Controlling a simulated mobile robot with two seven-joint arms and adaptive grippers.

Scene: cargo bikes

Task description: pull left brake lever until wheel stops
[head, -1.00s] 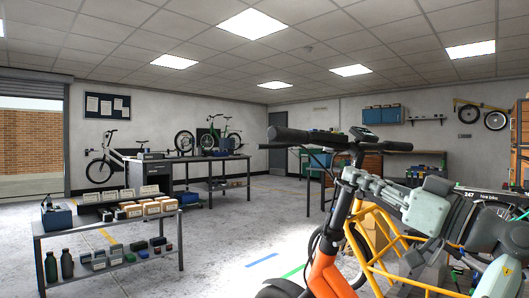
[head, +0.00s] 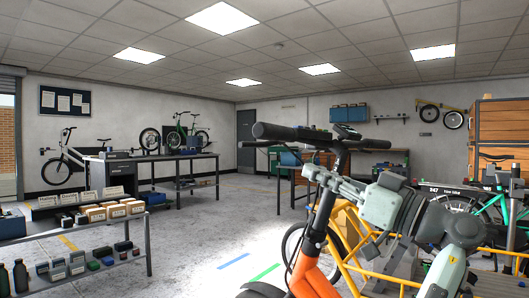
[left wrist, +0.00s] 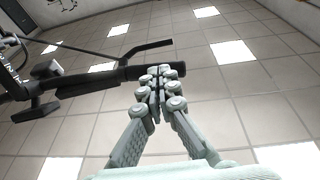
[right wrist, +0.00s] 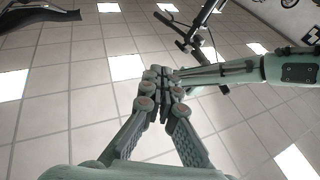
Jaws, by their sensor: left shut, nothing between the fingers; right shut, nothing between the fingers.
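An orange cargo bike (head: 312,268) stands close in front of me. Its near black handlebar grip (head: 290,132) points left, with the thin brake lever (head: 262,143) just below it. In the left wrist view the lever (left wrist: 148,47) runs alongside the grip (left wrist: 110,76). My left gripper (head: 308,170) is shut and empty, below the grip and apart from the lever in the head view; its fingertips (left wrist: 158,80) overlap the grip's end in the wrist view, contact unclear. My right gripper (right wrist: 163,82) is shut and empty. A wheel (head: 300,243) is partly hidden; whether it spins cannot be told.
A low shelf (head: 105,226) with boxes and bottles stands at left. A workbench (head: 180,160) and bikes are behind it. A wooden crate stack (head: 505,135) and a green bike (head: 495,210) are at right. The floor (head: 205,220) between shelf and cargo bike is clear.

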